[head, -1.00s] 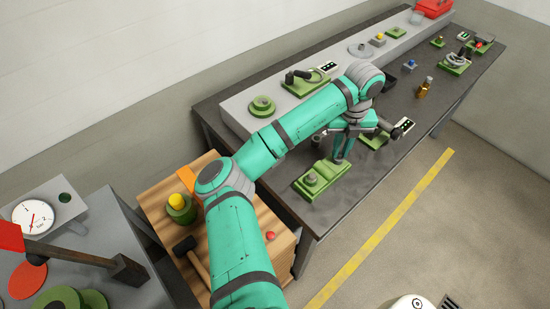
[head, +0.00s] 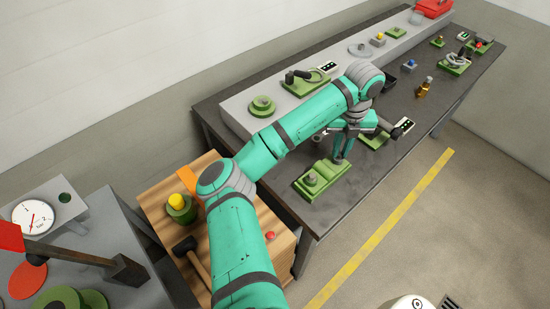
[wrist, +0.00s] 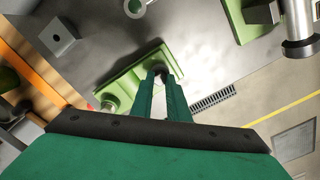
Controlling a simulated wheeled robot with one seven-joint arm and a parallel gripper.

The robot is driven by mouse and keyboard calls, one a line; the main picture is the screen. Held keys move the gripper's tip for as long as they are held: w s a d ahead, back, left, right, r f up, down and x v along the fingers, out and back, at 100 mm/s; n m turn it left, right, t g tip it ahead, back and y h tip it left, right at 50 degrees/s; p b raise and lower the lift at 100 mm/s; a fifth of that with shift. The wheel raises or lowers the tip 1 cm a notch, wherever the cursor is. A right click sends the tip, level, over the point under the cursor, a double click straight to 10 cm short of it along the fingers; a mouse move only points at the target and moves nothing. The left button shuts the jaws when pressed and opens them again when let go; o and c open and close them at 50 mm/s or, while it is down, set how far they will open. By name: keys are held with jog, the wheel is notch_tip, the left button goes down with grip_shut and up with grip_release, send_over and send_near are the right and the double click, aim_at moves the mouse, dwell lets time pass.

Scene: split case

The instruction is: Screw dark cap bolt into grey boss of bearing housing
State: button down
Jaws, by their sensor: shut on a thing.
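The bearing housing (head: 328,178) is a green block on the dark bench, with a round grey-green boss (head: 311,180) at its near left end. My gripper (head: 340,160) points down over the other end of the block. In the wrist view its two green fingers (wrist: 159,72) come together there, shut on a small dark thing that I take to be the cap bolt. The bolt is mostly hidden by the fingers, and I cannot tell how deep it sits. The boss under the fingertips is also mostly hidden. The block's free-end boss shows in the wrist view (wrist: 109,103).
Another green fixture (head: 374,140) stands close behind my gripper, with a dark cylinder (head: 402,129) near it. A grey raised ledge (head: 240,112) runs along the back of the bench. The bench's front strip beside the housing is clear.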

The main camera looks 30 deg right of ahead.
aim_at(340, 154)
jog(key=c, duration=1.9)
grip_release()
jog(key=shift+c, duration=0.2)
jog(key=shift+r, duration=0.15)
jog(key=shift+r, duration=3.35)
